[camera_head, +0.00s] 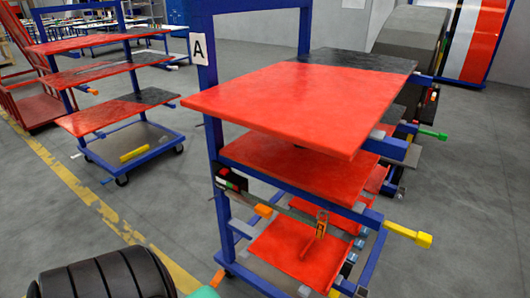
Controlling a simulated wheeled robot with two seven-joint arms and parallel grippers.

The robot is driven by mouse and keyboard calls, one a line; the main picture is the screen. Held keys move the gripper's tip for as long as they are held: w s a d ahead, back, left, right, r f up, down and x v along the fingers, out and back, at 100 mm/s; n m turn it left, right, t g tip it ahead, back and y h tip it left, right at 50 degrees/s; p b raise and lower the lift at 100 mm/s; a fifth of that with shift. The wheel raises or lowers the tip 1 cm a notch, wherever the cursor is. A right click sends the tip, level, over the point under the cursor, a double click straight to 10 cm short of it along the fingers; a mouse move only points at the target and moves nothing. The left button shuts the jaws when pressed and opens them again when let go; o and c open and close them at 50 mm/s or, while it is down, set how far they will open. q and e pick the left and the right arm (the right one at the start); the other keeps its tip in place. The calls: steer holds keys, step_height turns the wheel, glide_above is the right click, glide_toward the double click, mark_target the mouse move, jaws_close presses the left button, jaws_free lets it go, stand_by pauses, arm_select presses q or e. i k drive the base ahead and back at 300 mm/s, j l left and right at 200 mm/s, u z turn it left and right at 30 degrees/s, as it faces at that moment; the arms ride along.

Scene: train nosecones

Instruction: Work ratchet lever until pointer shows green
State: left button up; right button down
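A blue-framed rack (302,30) marked "A" carries red shelves. A grey strap-like band (285,208) runs across its lower front. A small upright orange piece (321,224) sits on this band and looks like the ratchet lever. A small box (231,180) with black, red, white and green patches is on the rack's left post and may be the indicator. It is too small to tell where any pointer stands. Neither of my grippers can be made out in the head view.
A similar rack (105,75) stands at the back left. A black ribbed cylinder (95,278) fills the bottom left. Grey floor (460,210) is clear at right.

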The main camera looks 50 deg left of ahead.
mark_target(260, 210)
steer(key=u, duration=1.65)
